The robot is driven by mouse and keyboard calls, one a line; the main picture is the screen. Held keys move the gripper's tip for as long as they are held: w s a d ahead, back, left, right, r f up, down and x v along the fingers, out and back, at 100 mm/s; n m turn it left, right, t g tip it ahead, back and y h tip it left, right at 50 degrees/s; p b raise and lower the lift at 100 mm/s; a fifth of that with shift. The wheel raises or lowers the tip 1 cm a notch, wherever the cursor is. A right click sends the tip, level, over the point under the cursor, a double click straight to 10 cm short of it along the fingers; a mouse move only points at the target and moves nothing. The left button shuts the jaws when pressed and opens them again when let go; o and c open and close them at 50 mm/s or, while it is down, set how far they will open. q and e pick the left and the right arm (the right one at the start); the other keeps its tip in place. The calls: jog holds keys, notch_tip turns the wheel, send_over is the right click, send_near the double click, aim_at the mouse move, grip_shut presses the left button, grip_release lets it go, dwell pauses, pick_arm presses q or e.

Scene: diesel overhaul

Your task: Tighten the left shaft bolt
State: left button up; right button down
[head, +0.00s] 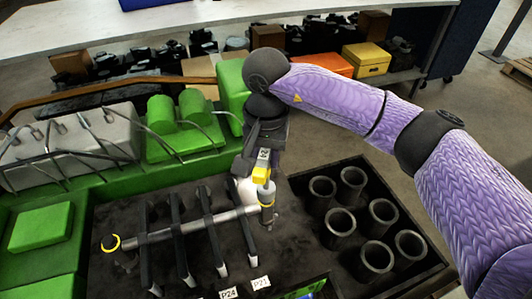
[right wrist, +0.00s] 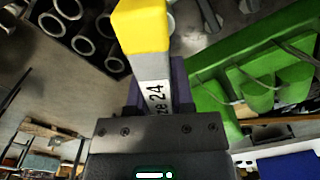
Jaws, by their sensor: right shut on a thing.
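My right gripper (head: 262,158) is shut on a tool with a yellow block and a white label. In the right wrist view, the tool (right wrist: 146,45) points away from the jaws, and its label reads "ze 24". In the head view it hangs over the right end of a grey shaft (head: 190,226). A bolt post with a yellow band (head: 267,203) stands at that end, close under the tool; I cannot tell if they touch. At the shaft's left end, a bolt (head: 124,256) stands beside a yellow ring mark (head: 111,243). My left gripper is not in view.
Several dark upright bars cross the shaft. A dark tray with several hollow cylinders (head: 340,222) lies to the right. Green engine parts (head: 185,135) and a grey cover (head: 65,145) stand behind. Small labels (head: 260,283) lie in front. A shelf with boxes is at the back.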

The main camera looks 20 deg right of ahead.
jog(key=shift+f+b, duration=0.4)
jog(key=shift+f, duration=0.3)
jog(key=m, duration=0.2)
jog(key=m+p, duration=0.1)
jog(key=m, duration=0.2)
jog(key=shift+r+m+p, duration=0.25)
jog(key=shift+m+p, duration=0.15)
jog(key=m+p, duration=0.2)
jog(key=m, duration=0.7)
jog(key=shift+p, duration=0.4)
jog(key=m+p, duration=0.6)
jog(key=m, duration=0.9)
jog(key=shift+r+m, duration=0.1)
jog(key=shift+m, duration=0.2)
jog(key=shift+m+p, duration=0.55)
jog(key=shift+m, duration=0.45)
jog(key=shift+f+m, duration=0.35)
jog(key=shift+m, duration=0.05)
jog(key=shift+f, duration=0.1)
